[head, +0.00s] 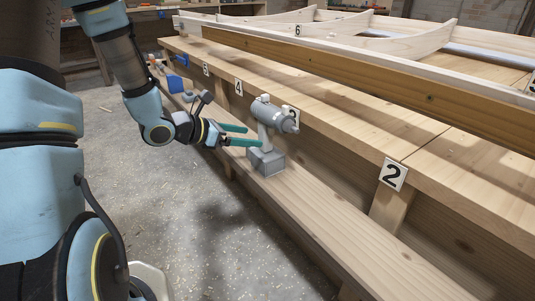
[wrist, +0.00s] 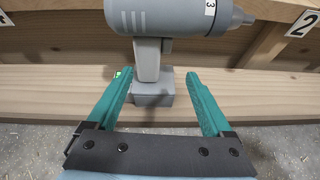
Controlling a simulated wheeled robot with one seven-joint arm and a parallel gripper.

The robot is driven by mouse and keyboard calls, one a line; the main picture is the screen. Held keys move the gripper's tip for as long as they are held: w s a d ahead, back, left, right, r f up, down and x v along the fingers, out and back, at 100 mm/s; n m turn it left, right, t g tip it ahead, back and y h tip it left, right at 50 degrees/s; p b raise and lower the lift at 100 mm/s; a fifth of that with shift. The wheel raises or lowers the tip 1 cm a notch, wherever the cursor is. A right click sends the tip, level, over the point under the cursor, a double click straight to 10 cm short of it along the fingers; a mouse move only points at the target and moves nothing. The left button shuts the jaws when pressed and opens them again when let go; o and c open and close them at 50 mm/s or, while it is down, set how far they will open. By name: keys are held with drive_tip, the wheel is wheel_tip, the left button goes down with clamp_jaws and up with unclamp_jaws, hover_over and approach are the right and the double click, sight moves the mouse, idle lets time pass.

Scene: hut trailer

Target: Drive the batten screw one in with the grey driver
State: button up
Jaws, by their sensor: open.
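The grey driver (head: 272,115) stands upright on its battery base on the lower shelf of the bench, its nose pointing right. It also shows in the wrist view (wrist: 185,20), with a tag reading 3 on its body. My gripper (head: 254,136) is open, its green fingers reaching toward the driver's handle. In the wrist view the handle (wrist: 147,60) stands between and beyond the two fingertips; I see no grip on it. A brown batten (head: 365,79) runs along the bench top. A small dark round mark shows on it; I cannot tell whether it is the screw.
The lower shelf (head: 330,215) is clear to the right of the driver. Blue and grey items (head: 176,83) lie at its far left end. Number plates such as 2 (head: 393,174) mark the bench edge. Pale curved ribs (head: 410,42) stand behind the batten. The speckled floor (head: 200,230) in front is open.

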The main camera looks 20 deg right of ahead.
sight(262, 139)
drive_tip(key=shift+w+d+f+n+t, duration=0.15)
drive_tip(key=shift+w+d+f+n, duration=0.1)
drive_tip(key=shift+f, duration=0.15)
drive_tip(key=shift+w+d+f+n+t, duration=0.1)
drive_tip(key=shift+w+f+n+t, duration=0.05)
drive_tip(key=shift+w+f, duration=0.15)
drive_tip(key=b+x, duration=0.1)
drive_tip(key=x, duration=0.3)
drive_tip(key=shift+d+f, duration=0.1)
drive_tip(key=shift+d, duration=0.2)
drive_tip(key=shift+w+r+b+x, duration=0.1)
drive_tip(key=shift+w+x, duration=0.05)
drive_tip(key=shift+x, duration=0.8)
drive_tip(key=shift+w+r+b+x, duration=0.1)
drive_tip(key=shift+w+x, duration=0.05)
drive_tip(key=shift+x, duration=0.85)
drive_tip(key=shift+w+r+b+x, duration=0.1)
drive_tip(key=shift+w+x, duration=0.05)
drive_tip(key=shift+x, duration=0.8)
drive_tip(key=shift+c, duration=0.2)
clamp_jaws()
